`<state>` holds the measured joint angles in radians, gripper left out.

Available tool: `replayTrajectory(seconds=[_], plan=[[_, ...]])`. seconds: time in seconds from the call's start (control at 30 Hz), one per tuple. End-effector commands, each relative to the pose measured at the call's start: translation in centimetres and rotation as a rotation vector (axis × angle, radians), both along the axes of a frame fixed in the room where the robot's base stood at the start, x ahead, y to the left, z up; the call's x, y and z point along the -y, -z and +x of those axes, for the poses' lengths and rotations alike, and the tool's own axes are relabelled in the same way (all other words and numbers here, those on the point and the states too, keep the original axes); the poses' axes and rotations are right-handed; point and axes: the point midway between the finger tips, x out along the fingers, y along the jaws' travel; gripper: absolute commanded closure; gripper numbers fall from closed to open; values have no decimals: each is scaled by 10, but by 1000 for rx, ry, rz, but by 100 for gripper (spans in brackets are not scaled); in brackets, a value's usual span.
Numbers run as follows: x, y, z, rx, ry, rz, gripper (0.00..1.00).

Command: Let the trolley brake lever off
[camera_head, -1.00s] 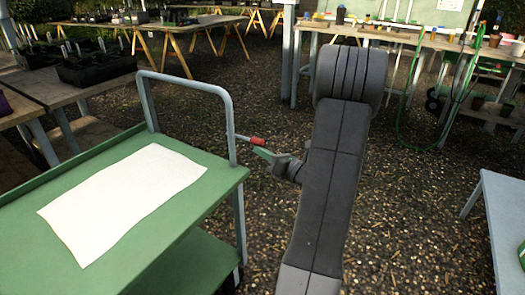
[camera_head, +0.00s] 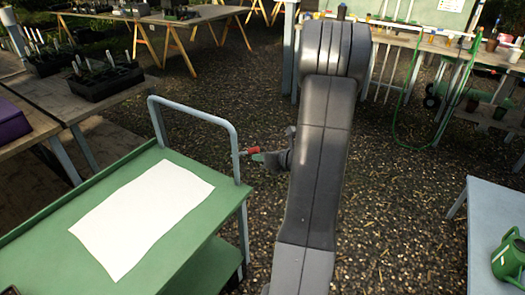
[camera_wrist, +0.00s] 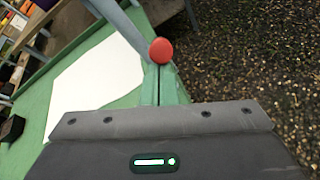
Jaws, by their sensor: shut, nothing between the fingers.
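The green trolley (camera_head: 190,262) stands at the left with a grey push handle (camera_head: 196,112) rising at its far end. The brake lever (camera_head: 252,150) has a red grip and sticks out to the right from the handle's right post. My gripper (camera_head: 258,157) is at the lever's red end, with its green fingers close under it. In the wrist view the red knob end (camera_wrist: 161,51) sits just beyond the tips of my closed fingers (camera_wrist: 157,80). The fingers are shut with nothing between them. I cannot tell whether they touch the lever.
A white sheet (camera_head: 140,215) lies on the trolley top. A pale blue table (camera_head: 482,215) with a green watering can (camera_head: 509,257) stands at the right. Wooden benches (camera_head: 50,90) with plant trays stand at the left. Gravel floor (camera_head: 385,200) is open between trolley and table.

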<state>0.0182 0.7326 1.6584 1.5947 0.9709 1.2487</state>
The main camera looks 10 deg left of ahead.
Motion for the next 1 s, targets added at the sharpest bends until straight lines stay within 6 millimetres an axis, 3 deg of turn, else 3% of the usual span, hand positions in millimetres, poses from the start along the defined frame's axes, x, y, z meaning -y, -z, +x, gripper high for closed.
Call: replayTrajectory(seconds=[0.03,0.17,0.2,0.37,1.0], plan=[[-3,-14,0,-9,-2,-24,100],[-8,-21,2,-31,-3,-90,100],[-6,-11,2,-32,1,-86,100],[-6,-11,2,-32,1,-83,100],[-6,-27,2,-31,0,-81,100]])
